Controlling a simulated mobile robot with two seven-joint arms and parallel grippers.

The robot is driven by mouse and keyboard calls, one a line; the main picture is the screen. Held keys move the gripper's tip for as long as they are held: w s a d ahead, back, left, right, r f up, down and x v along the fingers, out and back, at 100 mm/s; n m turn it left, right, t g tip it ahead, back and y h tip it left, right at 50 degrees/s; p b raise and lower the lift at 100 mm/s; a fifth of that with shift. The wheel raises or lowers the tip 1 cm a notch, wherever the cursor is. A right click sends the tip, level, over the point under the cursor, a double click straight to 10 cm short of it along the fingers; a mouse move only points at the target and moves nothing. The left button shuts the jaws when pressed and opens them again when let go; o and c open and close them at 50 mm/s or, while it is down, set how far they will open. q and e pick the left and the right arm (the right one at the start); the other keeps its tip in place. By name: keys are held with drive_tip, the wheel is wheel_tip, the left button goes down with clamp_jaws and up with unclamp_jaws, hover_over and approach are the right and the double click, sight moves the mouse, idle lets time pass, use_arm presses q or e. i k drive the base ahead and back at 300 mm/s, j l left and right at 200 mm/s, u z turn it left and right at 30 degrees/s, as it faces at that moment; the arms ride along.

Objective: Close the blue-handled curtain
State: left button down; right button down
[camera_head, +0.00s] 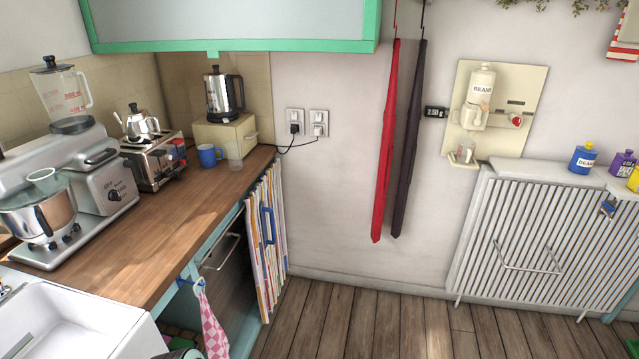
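A striped, multicoloured curtain (278,240) hangs under the right end of the wooden counter and reaches almost to the floor. It is gathered at that end, and its blue handle (267,226) faces the room. Neither of my grippers can be made out in the head view.
A pink checked towel (211,322) hangs from a blue hook at the counter front, left of the opening. The wooden counter (165,220) carries several appliances. A white slatted panel (520,240) stands at right. The wooden floor (370,325) before the curtain is clear.

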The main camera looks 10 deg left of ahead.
sight(250, 217)
drive_tip(key=i+u, duration=0.15)
drive_tip(key=i, duration=0.65)
drive_tip(key=i+l+u, duration=0.15)
drive_tip(key=i, duration=0.65)
drive_tip(key=i+u, duration=0.3)
drive_tip(key=u, duration=0.15)
drive_tip(key=i+l+u, duration=0.15)
drive_tip(key=i+u, duration=0.15)
drive_tip(key=u, duration=0.15)
drive_tip(key=i+l+u, duration=0.25)
drive_tip(key=u, duration=0.25)
drive_tip(key=i+l+u, duration=0.5)
drive_tip(key=u, duration=0.15)
drive_tip(key=i, duration=0.05)
